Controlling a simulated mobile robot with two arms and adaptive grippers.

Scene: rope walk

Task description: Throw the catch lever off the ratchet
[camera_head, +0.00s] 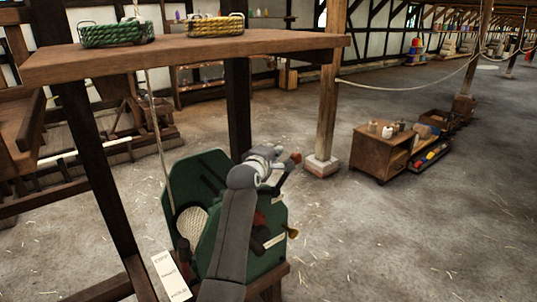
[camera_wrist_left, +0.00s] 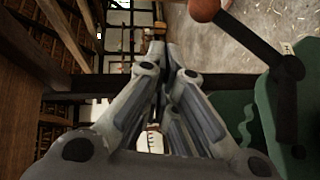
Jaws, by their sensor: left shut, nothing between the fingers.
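A green winch housing (camera_head: 215,180) stands on a wooden base under the beam. A black lever with a brown wooden knob (camera_head: 296,157) sticks up at its upper right; I cannot tell whether it is the catch lever or a crank. In the left wrist view the same kind of black lever (camera_wrist_left: 258,42) crosses the upper right, beside green metal. My left gripper (camera_head: 272,164) is at the top of the housing, close to the knob. Its fingers (camera_wrist_left: 161,62) are shut and empty, apart from the lever in the wrist view. My arm hides much of the housing, and the ratchet is not clear.
A wooden beam (camera_head: 185,56) on dark posts spans above the winch, with rope coils in trays (camera_head: 118,33) on top. A rope (camera_head: 153,120) runs down to the drum (camera_head: 192,226). A wooden cart (camera_head: 378,153) stands right. The floor at lower right is clear.

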